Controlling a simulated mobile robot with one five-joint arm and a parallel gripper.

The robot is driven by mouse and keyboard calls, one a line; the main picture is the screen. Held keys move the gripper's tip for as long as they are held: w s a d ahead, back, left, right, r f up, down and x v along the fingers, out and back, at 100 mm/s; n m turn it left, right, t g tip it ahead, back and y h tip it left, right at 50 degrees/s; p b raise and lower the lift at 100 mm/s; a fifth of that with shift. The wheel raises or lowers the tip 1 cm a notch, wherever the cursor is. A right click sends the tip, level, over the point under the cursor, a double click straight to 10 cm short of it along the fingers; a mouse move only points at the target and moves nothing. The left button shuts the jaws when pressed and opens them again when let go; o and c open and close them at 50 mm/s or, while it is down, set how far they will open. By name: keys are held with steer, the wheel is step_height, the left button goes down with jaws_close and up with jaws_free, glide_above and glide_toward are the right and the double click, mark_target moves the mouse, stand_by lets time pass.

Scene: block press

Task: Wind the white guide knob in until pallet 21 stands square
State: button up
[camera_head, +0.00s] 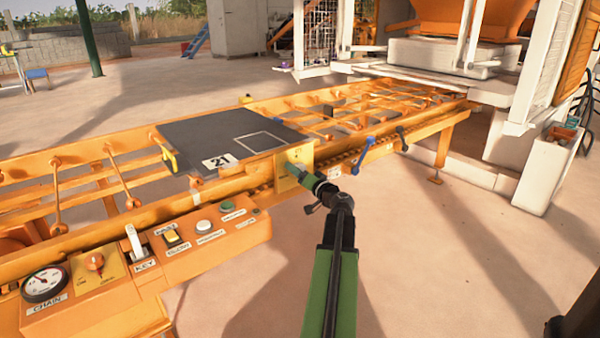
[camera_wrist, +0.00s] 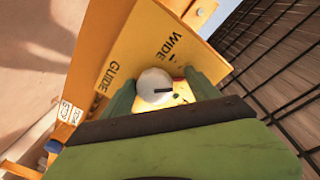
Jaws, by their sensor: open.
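Pallet 21 is a dark flat board (camera_head: 195,137) lying on the orange conveyor, with a white "21" label (camera_head: 220,161) at its near edge. I cannot tell for certain whether it stands square to the rails. The yellow guide plate (camera_head: 306,157) is beside its near right corner; in the wrist view the plate (camera_wrist: 140,50) reads "GUIDE" and "WIDE". The white guide knob (camera_wrist: 154,82) has a dark mark and sits between my open fingers. My gripper (camera_head: 297,172) is at the plate and hides the knob in the head view; contact with the knob is unclear.
The control box (camera_head: 185,250) with a gauge (camera_head: 44,284), switches and buttons is left of my arm. A blue-handled lever (camera_head: 363,155) and a dark one (camera_head: 401,138) stand right of the plate. The press (camera_head: 440,55) is behind. The floor (camera_head: 460,250) at right is clear.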

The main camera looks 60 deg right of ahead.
steer(key=shift+s+d, duration=0.25)
steer(key=shift+s, duration=0.15)
steer(key=c, duration=0.4)
steer(key=shift+s+d, duration=0.15)
steer(key=c, duration=1)
steer(key=shift+o, duration=0.2)
steer(key=m+p, duration=0.1)
steer(key=m, duration=0.2)
steer(key=o, duration=1.4)
steer(key=shift+c, duration=0.2)
